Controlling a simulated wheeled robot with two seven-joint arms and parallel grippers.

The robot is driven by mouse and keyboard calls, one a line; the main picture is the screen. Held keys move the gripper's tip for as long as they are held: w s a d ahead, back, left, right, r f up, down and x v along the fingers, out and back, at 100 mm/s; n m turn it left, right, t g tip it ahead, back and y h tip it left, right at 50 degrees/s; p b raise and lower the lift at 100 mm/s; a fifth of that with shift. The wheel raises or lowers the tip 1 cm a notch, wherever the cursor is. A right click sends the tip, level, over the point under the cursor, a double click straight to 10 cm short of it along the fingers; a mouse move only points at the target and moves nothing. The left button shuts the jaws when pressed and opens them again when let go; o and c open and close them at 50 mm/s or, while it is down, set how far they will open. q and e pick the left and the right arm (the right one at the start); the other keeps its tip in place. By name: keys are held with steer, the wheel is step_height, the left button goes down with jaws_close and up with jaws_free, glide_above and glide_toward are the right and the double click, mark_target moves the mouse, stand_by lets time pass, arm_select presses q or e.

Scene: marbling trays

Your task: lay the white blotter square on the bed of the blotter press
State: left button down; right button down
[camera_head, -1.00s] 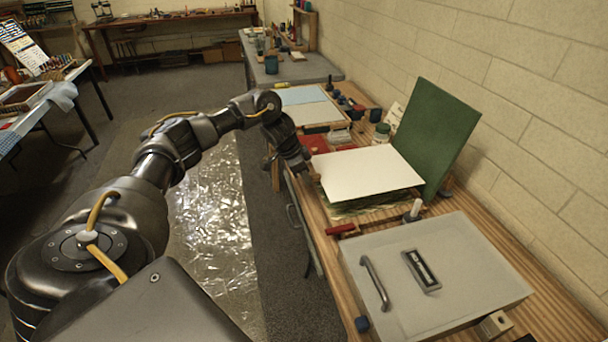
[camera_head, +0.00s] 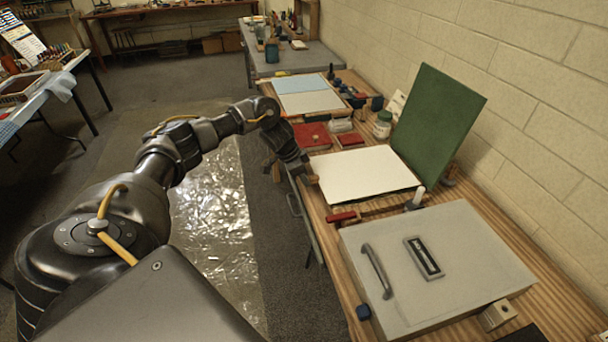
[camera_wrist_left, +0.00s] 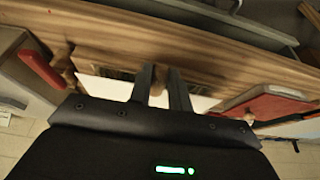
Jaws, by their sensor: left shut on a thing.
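The white blotter square (camera_head: 365,172) lies low and roughly level in front of the raised green plate (camera_head: 437,125) of the blotter press. It covers nearly all of the press bed, so I cannot tell whether it fully rests on it. My left gripper (camera_head: 306,178) is at the square's left edge, shut on it by a small brown piece at that edge. In the left wrist view the left gripper's fingers (camera_wrist_left: 162,88) close around that brown piece, with part of the white square (camera_wrist_left: 203,103) beyond. My right gripper is not in view.
A grey lidded box (camera_head: 435,265) stands at the front, with a red handle (camera_head: 342,217) near its back left corner. A red book (camera_head: 311,136), a jar (camera_head: 383,125) and a pale blue and white tray (camera_head: 305,95) stand farther back. The wall borders the right.

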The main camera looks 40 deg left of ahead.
arm_select(q)
steer(key=shift+f+b, duration=0.45)
steer(key=shift+f, duration=0.85)
steer(key=c, duration=0.7)
jaws_free()
steer(key=shift+c, duration=0.2)
step_height(320, 180, up, 7)
steer(key=p, duration=0.7)
steer(key=shift+p, duration=0.4)
